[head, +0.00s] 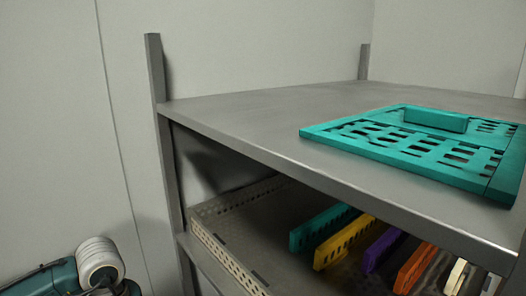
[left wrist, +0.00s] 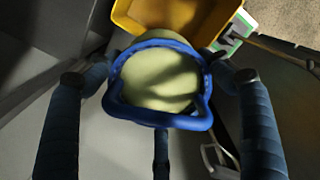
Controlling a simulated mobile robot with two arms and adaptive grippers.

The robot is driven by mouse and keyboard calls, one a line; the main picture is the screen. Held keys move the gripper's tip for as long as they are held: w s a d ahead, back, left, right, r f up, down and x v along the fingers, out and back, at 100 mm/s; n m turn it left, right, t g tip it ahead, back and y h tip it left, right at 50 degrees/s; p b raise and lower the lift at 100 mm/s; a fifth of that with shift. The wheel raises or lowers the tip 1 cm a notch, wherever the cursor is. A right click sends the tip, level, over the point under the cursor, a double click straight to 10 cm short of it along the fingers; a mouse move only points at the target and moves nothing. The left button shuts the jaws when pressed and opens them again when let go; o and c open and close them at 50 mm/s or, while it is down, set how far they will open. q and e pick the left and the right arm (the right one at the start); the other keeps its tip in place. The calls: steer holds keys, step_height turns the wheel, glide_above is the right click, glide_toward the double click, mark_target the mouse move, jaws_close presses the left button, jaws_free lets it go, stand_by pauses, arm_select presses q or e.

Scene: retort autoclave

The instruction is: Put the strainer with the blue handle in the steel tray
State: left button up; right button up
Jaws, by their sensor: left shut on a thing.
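In the left wrist view a rounded blue-rimmed item with a pale, curved inside, seemingly the strainer (left wrist: 160,119), sits between the fingers of my left gripper (left wrist: 160,100). The gripper is shut on it. I cannot make out its handle clearly. In the head view only part of my left arm shows at the lower left, and the strainer is not visible there. A perforated, tray-like basket (head: 228,262) stands on the lower shelf; I cannot tell whether it is the steel tray. My right gripper is in neither view.
A metal rack has a top shelf (head: 240,107) with a teal slotted cassette (head: 437,121) on it. Several coloured slotted pieces stand below, including a yellow one (head: 345,240). The top shelf's left part is clear. A yellow bin (left wrist: 126,14) shows in the left wrist view.

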arm_select(q)
steer(key=s+d+r+m, duration=0.7)
steer(key=d+r+m, duration=0.1)
steer(key=m, duration=1.2)
steer(key=shift+m, duration=0.3)
steer(key=shift+d, duration=0.1)
